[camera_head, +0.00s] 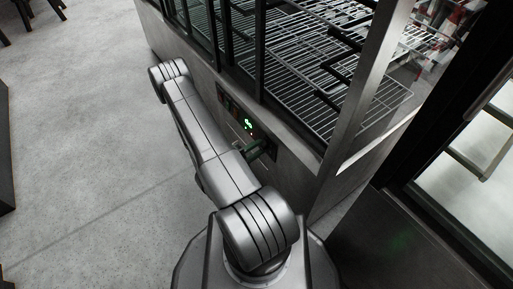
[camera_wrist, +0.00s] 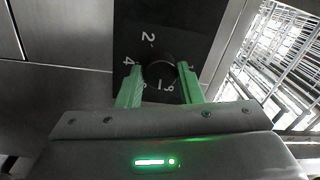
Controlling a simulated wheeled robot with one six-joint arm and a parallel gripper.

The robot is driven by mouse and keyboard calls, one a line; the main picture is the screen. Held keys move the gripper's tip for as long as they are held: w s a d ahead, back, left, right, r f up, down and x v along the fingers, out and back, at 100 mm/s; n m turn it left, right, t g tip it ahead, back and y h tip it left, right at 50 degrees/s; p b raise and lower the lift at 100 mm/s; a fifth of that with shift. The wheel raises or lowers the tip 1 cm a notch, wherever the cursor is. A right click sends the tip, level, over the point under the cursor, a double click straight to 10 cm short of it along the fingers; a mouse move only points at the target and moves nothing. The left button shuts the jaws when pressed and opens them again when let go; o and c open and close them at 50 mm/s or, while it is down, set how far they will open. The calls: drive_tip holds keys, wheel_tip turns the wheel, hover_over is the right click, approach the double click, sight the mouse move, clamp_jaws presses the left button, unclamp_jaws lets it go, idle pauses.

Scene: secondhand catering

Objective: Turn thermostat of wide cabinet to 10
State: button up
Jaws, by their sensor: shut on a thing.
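The wide cabinet (camera_head: 312,190) is a steel case with wire shelves. Its lower front carries a dark control panel with a lit green display (camera_head: 248,124), too small to read. In the wrist view the black round thermostat knob (camera_wrist: 160,72) sits on a dark plate with white figures, among them a 2 and a 4. The lower figures are partly hidden or unclear, and I cannot tell the setting. My gripper (camera_wrist: 159,76) has its green fingers on both sides of the knob, shut on it. In the head view my gripper (camera_head: 257,150) is at the panel, and my arm hides the knob.
Wire shelves (camera_head: 330,70) fill the cabinet above the panel. A second dark-framed unit (camera_head: 425,200) stands close on the right. Open concrete floor (camera_head: 85,150) lies to the left, with a dark furniture edge (camera_head: 4,150) at the far left.

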drive_tip(key=n, duration=0.5)
drive_tip(key=shift+p, duration=0.3)
drive_tip(key=n, duration=0.3)
drive_tip(key=shift+d+n+y, duration=0.1)
drive_tip(key=shift+n+y, duration=0.2)
drive_tip(key=shift+n, duration=0.1)
drive_tip(key=n+p, duration=0.1)
drive_tip(key=n, duration=0.3)
drive_tip(key=shift+s+n, duration=0.1)
drive_tip(key=shift+n, duration=0.2)
drive_tip(key=n, duration=0.4)
drive_tip(key=shift+n, duration=0.3)
drive_tip(key=o, duration=1)
